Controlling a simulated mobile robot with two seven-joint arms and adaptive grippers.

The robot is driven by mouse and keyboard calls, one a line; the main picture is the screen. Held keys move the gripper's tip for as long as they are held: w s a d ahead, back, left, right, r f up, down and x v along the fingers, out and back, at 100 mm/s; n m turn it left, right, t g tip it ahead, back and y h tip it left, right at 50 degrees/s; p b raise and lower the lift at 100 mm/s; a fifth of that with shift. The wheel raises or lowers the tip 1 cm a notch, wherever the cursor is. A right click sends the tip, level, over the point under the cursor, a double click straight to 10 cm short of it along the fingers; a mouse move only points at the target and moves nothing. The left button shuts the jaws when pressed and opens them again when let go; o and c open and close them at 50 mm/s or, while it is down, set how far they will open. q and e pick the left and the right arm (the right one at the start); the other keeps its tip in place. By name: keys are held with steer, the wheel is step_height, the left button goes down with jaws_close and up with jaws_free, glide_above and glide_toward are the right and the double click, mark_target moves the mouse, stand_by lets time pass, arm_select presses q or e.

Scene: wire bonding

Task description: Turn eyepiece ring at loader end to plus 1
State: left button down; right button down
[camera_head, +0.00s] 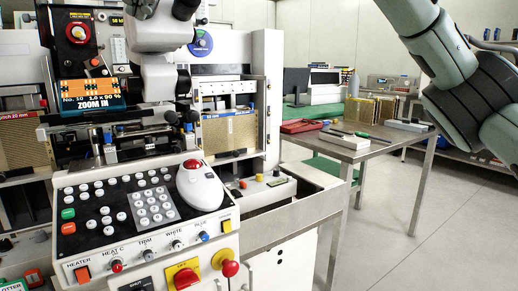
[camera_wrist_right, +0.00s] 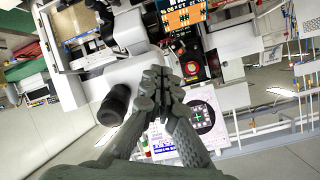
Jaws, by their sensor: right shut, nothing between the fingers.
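The white microscope head (camera_head: 160,35) stands over the bonding machine, and two dark eyepieces show at the top edge of the head view, a right one (camera_head: 185,9) and a left one (camera_head: 141,8). In the right wrist view a black eyepiece (camera_wrist_right: 115,104) sticks out of the white microscope body (camera_wrist_right: 125,72). My right gripper (camera_wrist_right: 163,76) is shut and empty, its fingertips to the right of that eyepiece in the picture; whether they touch anything is unclear. Ring marks are too small to read. My left gripper is not in view.
The machine's sloped keypad panel (camera_head: 107,228) carries a white mouse-like control (camera_head: 199,188). A small screen (camera_head: 92,95) stands behind it. A steel table (camera_head: 385,139) with trays is to the right. My right arm fills the upper right; the floor below it is clear.

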steer(key=v, duration=0.5)
steer(key=shift+s+d+r, duration=0.15)
steer(key=shift+s+d, duration=0.05)
steer(key=shift+s, duration=0.1)
